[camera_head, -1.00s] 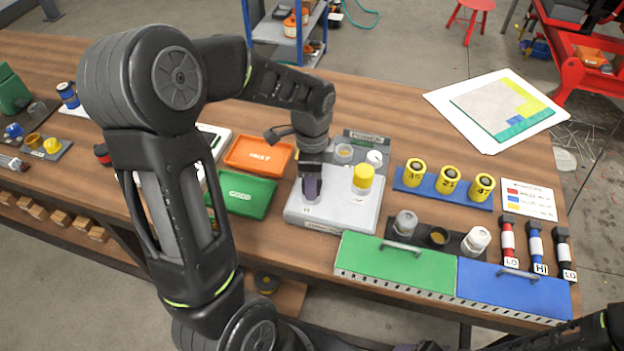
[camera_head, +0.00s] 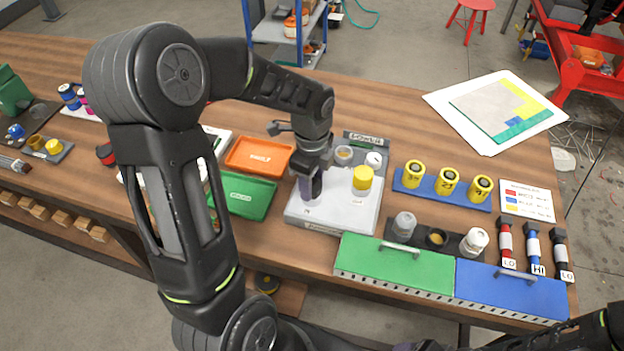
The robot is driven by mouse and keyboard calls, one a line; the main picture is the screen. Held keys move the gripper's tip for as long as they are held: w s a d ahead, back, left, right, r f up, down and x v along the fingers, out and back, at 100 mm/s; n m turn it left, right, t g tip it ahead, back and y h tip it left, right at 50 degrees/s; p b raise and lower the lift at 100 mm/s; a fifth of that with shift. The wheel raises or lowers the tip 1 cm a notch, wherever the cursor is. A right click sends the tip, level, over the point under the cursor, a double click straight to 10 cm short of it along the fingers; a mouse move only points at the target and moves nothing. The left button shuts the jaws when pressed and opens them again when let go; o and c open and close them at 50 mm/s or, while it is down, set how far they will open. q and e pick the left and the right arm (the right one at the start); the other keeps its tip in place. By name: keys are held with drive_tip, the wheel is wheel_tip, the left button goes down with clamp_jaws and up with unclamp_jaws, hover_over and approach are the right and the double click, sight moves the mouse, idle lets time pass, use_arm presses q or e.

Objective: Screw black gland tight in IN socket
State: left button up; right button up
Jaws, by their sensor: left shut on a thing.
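My left gripper (camera_head: 312,193) points down over the left front part of a light grey block (camera_head: 338,218) on the bench. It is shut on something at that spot. The fingers and wrist hide what they hold, so I cannot make out the black gland or its thread. I cannot tell whether the held part is fully seated. A yellow cap-like part (camera_head: 362,178) stands upright on the same block, to the right of the gripper. The label by the gripper is too small to read. My right gripper is out of view; only dark arm links show at the bottom right.
A dark panel with a round gauge (camera_head: 374,160) stands behind the block. Orange (camera_head: 258,155) and green (camera_head: 240,195) trays lie to its left. Green (camera_head: 395,268) and blue (camera_head: 510,292) lidded boxes are in front. Yellow cylinders (camera_head: 447,181) stand on a blue rack at right.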

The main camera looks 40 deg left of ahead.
use_arm(q)
drive_tip(key=shift+r+m+p, duration=0.1)
drive_tip(key=shift+m+p, duration=0.35)
drive_tip(key=shift+m, duration=0.55)
drive_tip(key=shift+m+p, duration=0.4)
drive_tip(key=shift+m, duration=0.8)
drive_tip(key=o, duration=1.4)
drive_tip(key=n+b, duration=0.1)
drive_tip(key=n, duration=0.2)
drive_tip(key=shift+f, duration=0.2)
drive_tip(key=shift+r+n, duration=0.1)
drive_tip(key=shift+n, duration=0.7)
